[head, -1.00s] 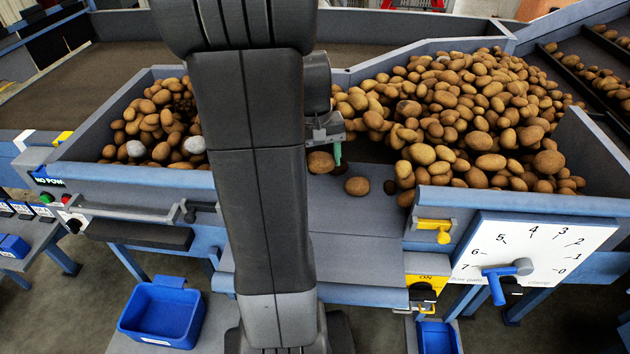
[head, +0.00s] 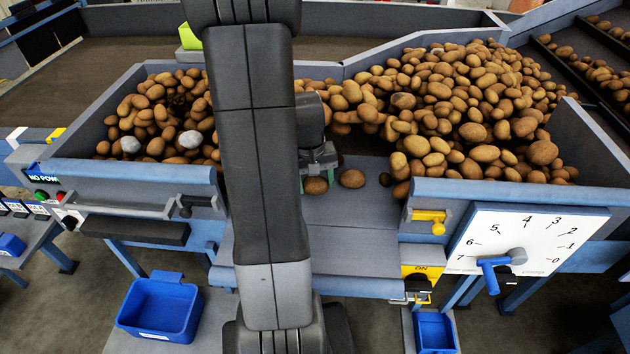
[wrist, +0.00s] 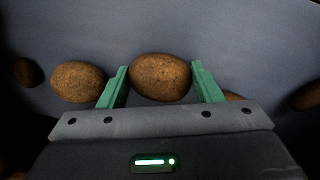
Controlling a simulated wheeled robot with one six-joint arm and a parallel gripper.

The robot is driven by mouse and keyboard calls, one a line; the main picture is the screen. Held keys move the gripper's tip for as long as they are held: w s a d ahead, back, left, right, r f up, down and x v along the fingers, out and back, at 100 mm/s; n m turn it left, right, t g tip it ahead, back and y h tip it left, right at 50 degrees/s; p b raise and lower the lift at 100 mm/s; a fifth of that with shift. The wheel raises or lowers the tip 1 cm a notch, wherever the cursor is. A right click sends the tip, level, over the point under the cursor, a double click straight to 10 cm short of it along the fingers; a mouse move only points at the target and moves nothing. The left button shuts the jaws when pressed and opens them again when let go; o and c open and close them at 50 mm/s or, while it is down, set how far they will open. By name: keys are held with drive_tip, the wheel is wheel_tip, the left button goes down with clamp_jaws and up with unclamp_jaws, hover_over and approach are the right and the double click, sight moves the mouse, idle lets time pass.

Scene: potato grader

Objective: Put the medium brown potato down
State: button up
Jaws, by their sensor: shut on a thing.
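The medium brown potato (wrist: 160,77) sits between the two green fingers of my gripper (wrist: 160,84) in the wrist view. The fingers are shut on its sides. In the head view the potato (head: 315,186) shows just below my gripper (head: 318,166), low over the grey sorting shelf (head: 350,208). I cannot tell whether it touches the shelf. Part of my gripper is hidden behind my arm in the head view.
Potato heaps fill the bins on both sides. The shelf's front part is clear. A blue tub (head: 160,318) stands below.

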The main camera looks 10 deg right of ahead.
sight(311, 180)
drive_tip(key=shift+f, duration=0.15)
drive_tip(key=o, duration=1)
drive_tip(key=r, duration=0.8)
drive_tip(key=a+r, duration=0.1)
drive_tip(key=r, duration=0.3)
drive_tip(key=shift+a+r, duration=0.1)
drive_tip(key=shift+r, duration=0.1)
